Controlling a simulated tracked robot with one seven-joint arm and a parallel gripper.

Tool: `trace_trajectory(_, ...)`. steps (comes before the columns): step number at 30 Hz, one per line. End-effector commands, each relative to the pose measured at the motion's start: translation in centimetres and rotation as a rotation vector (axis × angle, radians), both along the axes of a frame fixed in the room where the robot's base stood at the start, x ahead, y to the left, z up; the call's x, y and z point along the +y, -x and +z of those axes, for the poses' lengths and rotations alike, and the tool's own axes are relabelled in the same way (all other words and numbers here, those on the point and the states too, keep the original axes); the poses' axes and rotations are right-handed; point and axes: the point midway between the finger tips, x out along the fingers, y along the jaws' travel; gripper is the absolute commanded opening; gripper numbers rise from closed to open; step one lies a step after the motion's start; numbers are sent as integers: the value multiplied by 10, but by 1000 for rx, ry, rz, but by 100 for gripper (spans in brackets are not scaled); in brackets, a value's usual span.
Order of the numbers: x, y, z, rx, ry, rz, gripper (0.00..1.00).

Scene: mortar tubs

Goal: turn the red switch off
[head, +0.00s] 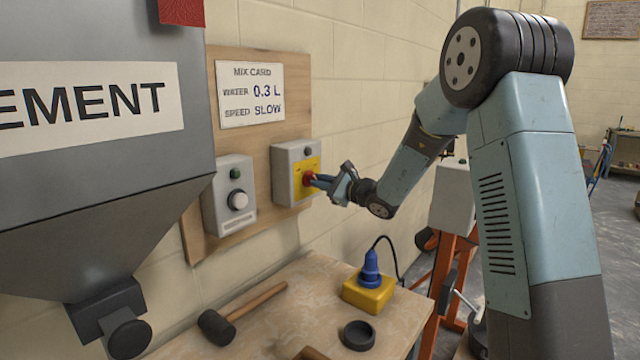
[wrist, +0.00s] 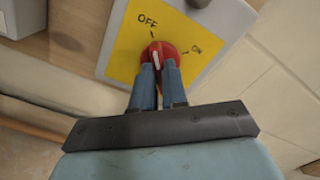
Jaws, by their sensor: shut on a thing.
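The red switch (head: 307,178) is a round knob on a yellow plate on a grey box (head: 283,161), fixed to the wooden wall board. In the wrist view the red switch (wrist: 158,50) has a white mark that seems to point up toward the OFF label (wrist: 148,20). The ON label (wrist: 196,50) is to its right. My gripper (head: 316,181) reaches in from the right, its blue fingers shut on the knob. In the wrist view my gripper (wrist: 159,72) has one finger on each side of the knob and hides its lower part.
A second grey box (head: 229,194) with a pale knob is left of the switch box. A cement hopper (head: 90,130) fills the left. On the bench below are a mallet (head: 217,326), a yellow socket block with a blue plug (head: 369,292) and a black ring (head: 358,335).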

Motion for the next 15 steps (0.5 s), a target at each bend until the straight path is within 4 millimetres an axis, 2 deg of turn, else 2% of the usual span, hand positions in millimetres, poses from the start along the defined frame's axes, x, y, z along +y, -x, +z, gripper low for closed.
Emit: trace_trajectory(15,-3,0,-4,-86,78,-4,0)
